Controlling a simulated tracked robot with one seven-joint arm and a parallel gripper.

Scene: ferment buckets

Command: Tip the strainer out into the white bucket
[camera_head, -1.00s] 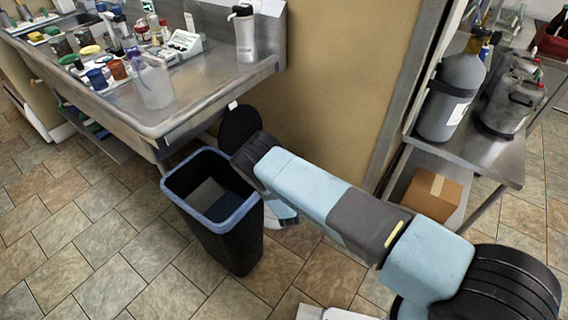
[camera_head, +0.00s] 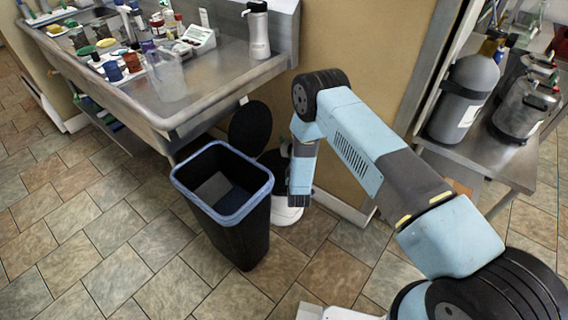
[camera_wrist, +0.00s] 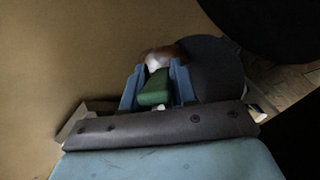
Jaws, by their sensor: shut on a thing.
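In the wrist view, my gripper (camera_wrist: 156,84) is shut on a green handle (camera_wrist: 154,91). Just beyond the handle shows a small white and brown part (camera_wrist: 165,56); it may belong to the strainer, but its bowl is not clear.
A black bin with a blue rim (camera_head: 222,207) stands open left of the arm. A steel sink counter (camera_head: 215,95) with bottles is behind it. A steel bench with a grey cylinder (camera_head: 463,97) is at right. Tiled floor at left is clear.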

